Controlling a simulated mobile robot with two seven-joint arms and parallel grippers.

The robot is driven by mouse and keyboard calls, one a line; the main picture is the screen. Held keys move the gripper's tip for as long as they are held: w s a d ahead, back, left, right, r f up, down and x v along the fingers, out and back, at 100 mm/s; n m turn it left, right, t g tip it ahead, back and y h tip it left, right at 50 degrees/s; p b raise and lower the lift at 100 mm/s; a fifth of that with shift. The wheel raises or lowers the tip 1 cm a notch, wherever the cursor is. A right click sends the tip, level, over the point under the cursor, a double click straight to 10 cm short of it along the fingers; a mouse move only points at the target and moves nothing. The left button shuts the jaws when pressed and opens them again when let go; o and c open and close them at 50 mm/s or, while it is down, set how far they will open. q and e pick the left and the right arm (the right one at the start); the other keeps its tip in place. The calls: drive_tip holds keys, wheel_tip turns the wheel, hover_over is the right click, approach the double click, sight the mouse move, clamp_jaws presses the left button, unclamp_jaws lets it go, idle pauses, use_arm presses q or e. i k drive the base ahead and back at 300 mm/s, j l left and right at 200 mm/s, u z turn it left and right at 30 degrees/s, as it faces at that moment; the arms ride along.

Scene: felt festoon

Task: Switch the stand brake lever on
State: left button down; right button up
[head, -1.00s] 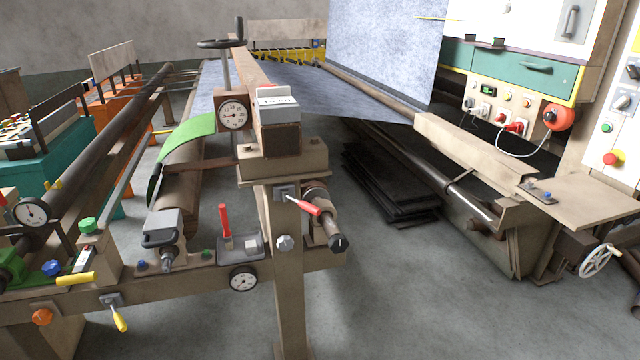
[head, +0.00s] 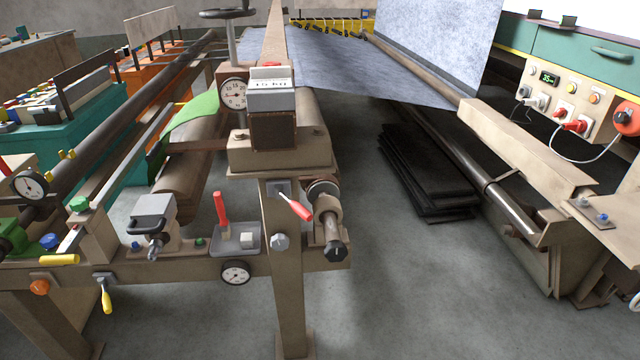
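Several levers show on the brown stand, and I cannot tell for certain which is the stand brake lever. A red-handled lever (head: 297,207) sits on a grey plate on the upright post and slants down to the right. A red lever (head: 221,207) stands nearly upright by a grey tray on the cross beam. A yellow-handled lever (head: 106,297) hangs down from a grey plate on the beam's front at the left. Neither of my grippers is in view.
The post (head: 284,270) stands on a grey floor, with clear floor (head: 410,290) to its right. Dark flat sheets (head: 425,175) are stacked behind. A machine with a long brown beam (head: 525,145) and plugged cables is at the right. A handwheel (head: 230,14) rises above the stand.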

sight(306, 215)
drive_tip(key=i+l+u, duration=0.1)
drive_tip(key=l, duration=0.25)
drive_tip(key=i+l+u, duration=0.1)
drive_tip(key=i+l, duration=0.15)
drive_tip(key=i+l+u, duration=0.1)
drive_tip(key=l, duration=0.35)
